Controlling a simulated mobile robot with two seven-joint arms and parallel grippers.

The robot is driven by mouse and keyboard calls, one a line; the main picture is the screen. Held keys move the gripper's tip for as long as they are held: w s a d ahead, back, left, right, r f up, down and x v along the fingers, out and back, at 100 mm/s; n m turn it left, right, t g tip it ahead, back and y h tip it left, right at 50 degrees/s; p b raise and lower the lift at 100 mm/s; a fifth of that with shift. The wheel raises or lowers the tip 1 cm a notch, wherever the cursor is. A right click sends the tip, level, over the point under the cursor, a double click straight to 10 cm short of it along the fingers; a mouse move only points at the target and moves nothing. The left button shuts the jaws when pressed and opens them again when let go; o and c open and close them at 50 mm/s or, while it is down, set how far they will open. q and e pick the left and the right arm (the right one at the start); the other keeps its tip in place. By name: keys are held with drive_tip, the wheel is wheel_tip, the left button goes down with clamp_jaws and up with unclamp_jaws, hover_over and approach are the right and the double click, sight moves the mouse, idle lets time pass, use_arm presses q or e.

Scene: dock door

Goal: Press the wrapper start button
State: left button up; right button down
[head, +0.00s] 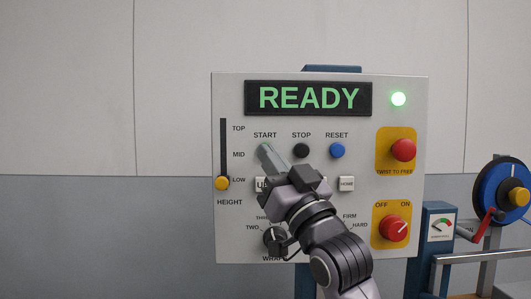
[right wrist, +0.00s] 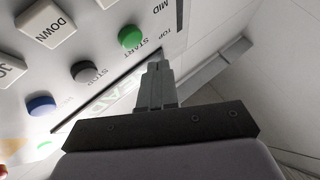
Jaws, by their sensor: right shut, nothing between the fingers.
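The grey control panel (head: 226,100) faces me, and its display (head: 308,97) reads READY in green. The START label is above my right gripper (head: 266,151), whose fingers are shut and empty. In the head view the gripper hides the start button under that label. The right wrist view shows the green start button (right wrist: 131,37) just left of the shut fingertips (right wrist: 155,66). The button and the fingertips look apart there, but I cannot tell the depth between them. My left gripper is not in view.
A black stop button (head: 301,150) and a blue reset button (head: 337,150) sit right of START. A red twist-to-free button (head: 403,150) and red OFF/ON knob (head: 393,228) are farther right. A yellow height slider (head: 222,183) is at left. A blue reel (head: 500,188) stands beyond the panel.

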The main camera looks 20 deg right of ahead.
drive_tip(key=shift+w+d, duration=0.2)
drive_tip(key=shift+w, duration=0.35)
drive_tip(key=shift+w+d, duration=0.15)
drive_tip(key=shift+w, duration=0.35)
drive_tip(key=shift+w+r+p, duration=0.1)
drive_tip(key=shift+w+p, duration=0.05)
drive_tip(key=shift+p, duration=0.15)
idle(1.1)
drive_tip(key=shift+w+d, duration=0.1)
drive_tip(key=shift+w, duration=0.15)
drive_tip(key=shift+w+d, duration=0.15)
drive_tip(key=shift+w, duration=0.3)
idle(0.7)
idle(0.3)
drive_tip(key=shift+s+a+p, duration=0.3)
drive_tip(key=shift+s+p, duration=0.05)
drive_tip(key=shift+s, duration=0.5)
